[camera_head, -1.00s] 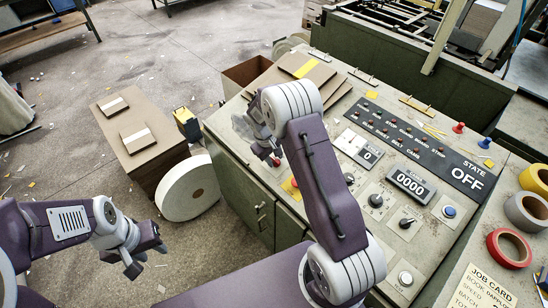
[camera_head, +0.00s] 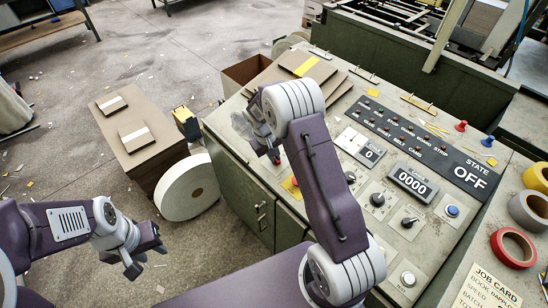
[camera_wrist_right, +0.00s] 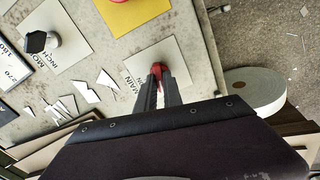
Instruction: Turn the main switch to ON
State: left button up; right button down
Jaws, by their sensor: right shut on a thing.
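The main switch is a red knob (camera_wrist_right: 158,69) on a pale plate with the printed word MAIN beside it in the right wrist view. The state display (camera_head: 471,178) reads OFF. My left gripper (camera_head: 148,262) is open and empty, low over the floor at the left, away from the panel.
The panel also holds a yellow plate (camera_wrist_right: 138,12), black knobs (camera_head: 377,199), a blue button (camera_head: 452,211) and a counter (camera_head: 412,185) reading 0000. Tape rolls (camera_head: 512,247) lie at the right. A white roll (camera_head: 188,188) and a cardboard stack (camera_head: 137,151) stand left of the cabinet.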

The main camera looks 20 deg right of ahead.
jog(key=m+b, duration=0.1)
jog(key=m, duration=0.2)
jog(key=shift+f+m+b, duration=0.1)
jog(key=shift+m+b, duration=0.2)
jog(key=shift+b, duration=0.1)
jog(key=m+b, duration=0.2)
jog(key=m, duration=0.2)
jog(key=shift+d+m, duration=0.1)
jog(key=shift+m, duration=0.2)
jog(key=m+b, duration=0.2)
jog(key=m, duration=0.2)
jog(key=shift+m+b, duration=0.55)
jog(key=shift+m, duration=0.95)
jog(key=shift+r, duration=0.2)
jog(key=c, duration=1.5)
grip_release()
jog(key=shift+s, duration=0.1)
jog(key=shift+r, duration=0.1)
